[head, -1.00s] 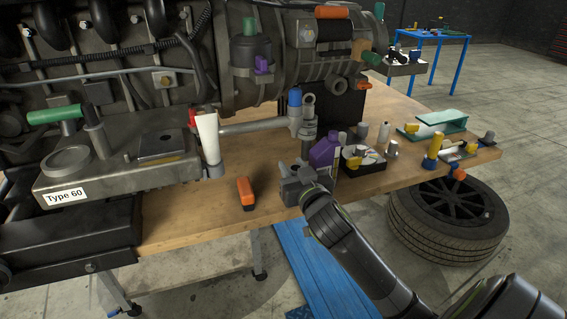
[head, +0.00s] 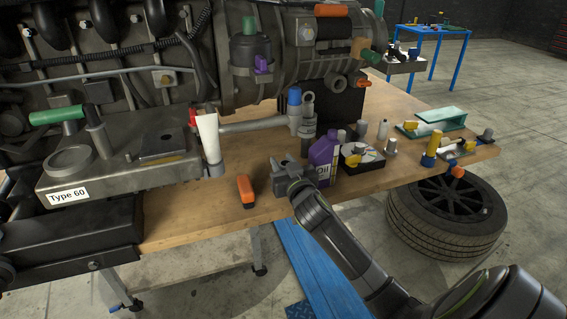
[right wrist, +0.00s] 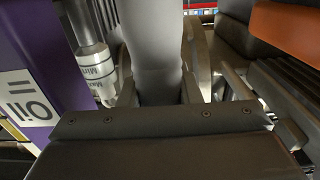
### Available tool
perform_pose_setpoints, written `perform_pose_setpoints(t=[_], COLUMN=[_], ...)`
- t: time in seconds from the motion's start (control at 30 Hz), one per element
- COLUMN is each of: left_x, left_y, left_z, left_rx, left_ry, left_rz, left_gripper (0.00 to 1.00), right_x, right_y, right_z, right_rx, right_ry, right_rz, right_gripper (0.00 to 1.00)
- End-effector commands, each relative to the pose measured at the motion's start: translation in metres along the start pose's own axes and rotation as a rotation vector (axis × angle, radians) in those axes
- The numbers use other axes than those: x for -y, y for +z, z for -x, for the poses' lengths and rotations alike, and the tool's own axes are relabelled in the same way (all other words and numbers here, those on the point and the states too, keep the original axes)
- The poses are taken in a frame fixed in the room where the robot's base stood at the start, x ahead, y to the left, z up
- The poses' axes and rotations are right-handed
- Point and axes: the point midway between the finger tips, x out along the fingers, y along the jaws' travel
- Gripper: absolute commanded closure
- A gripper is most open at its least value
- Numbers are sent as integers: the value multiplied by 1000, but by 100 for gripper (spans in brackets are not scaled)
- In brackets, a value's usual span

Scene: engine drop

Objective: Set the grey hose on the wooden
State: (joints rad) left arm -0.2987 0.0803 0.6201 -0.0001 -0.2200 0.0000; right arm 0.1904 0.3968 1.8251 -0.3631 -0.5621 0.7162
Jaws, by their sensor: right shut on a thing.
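My right gripper (head: 284,168) is low over the wooden tabletop (head: 215,222), left of the purple oil bottle. In the right wrist view its jaws (right wrist: 160,92) are shut on a smooth grey rounded piece (right wrist: 155,45), which looks like the grey hose. In the head view that piece is too small to tell from the grey fingers, and I cannot tell whether it touches the wood. My left gripper is in neither view now.
The purple oil bottle (head: 322,158) stands close right of my gripper. An orange-and-black block (head: 245,190) lies to its left. The engine (head: 150,90) rises behind. Several small items crowd the right of the table. The front strip of wood is largely clear.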

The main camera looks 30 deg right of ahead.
Motion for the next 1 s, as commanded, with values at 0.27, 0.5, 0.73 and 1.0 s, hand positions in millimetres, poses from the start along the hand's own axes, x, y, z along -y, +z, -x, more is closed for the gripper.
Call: perform_pose_setpoints(t=[0.27,0.5,0.73,1.0], left_x=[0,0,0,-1], left_y=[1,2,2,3], left_z=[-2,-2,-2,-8], left_rx=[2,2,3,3], left_ry=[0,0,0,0], left_rz=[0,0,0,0], left_gripper=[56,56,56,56], right_x=[0,0,0,0], right_y=[2,2,1,2], right_z=[0,0,9,56], right_rx=[0,0,1,1], right_ry=[0,0,0,0], right_rz=[0,0,0,-1], right_gripper=[50,47,47,47])
